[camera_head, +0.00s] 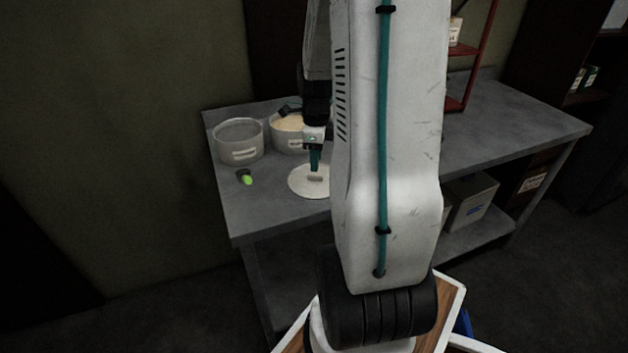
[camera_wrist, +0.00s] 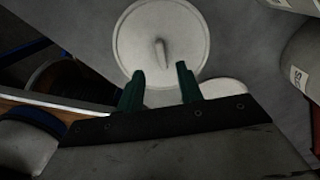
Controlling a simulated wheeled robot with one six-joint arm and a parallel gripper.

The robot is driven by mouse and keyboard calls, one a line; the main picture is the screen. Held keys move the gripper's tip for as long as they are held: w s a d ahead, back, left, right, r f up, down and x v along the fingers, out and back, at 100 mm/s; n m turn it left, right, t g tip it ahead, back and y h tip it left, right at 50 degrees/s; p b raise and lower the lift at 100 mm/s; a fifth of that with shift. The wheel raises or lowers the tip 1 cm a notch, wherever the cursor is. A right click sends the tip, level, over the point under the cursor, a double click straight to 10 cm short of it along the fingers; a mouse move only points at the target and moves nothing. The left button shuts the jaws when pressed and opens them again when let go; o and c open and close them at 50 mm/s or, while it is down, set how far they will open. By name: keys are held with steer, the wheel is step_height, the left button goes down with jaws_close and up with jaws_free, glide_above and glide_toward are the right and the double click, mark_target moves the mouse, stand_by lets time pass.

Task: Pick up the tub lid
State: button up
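The tub lid (camera_head: 300,187) is a round, pale disc with a small raised handle. It lies flat on the grey table near its front edge, partly hidden by my arm in the head view. In the wrist view the lid (camera_wrist: 135,35) shows nearly whole, with its handle (camera_wrist: 160,54) near the middle. My gripper (camera_head: 314,166) points down over the lid, close to the handle. In the wrist view my gripper (camera_wrist: 160,84) has its two green fingers apart, with nothing held between them. I cannot tell the exact height above the handle.
An open, empty-looking grey tub (camera_head: 240,150) stands at the table's left end. A second tub (camera_head: 285,141) with pale contents stands beside it. A small dark object with a green end (camera_head: 245,177) lies left of the lid. A red rack (camera_head: 469,85) stands behind. The table's (camera_head: 500,125) right part looks clear.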

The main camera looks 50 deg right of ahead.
mark_target(315, 174)
steer(key=f, duration=0.5)
steer(key=shift+w+d, duration=0.1)
steer(key=shift+w, duration=0.1)
jaws_close()
steer(key=shift+r, duration=0.1)
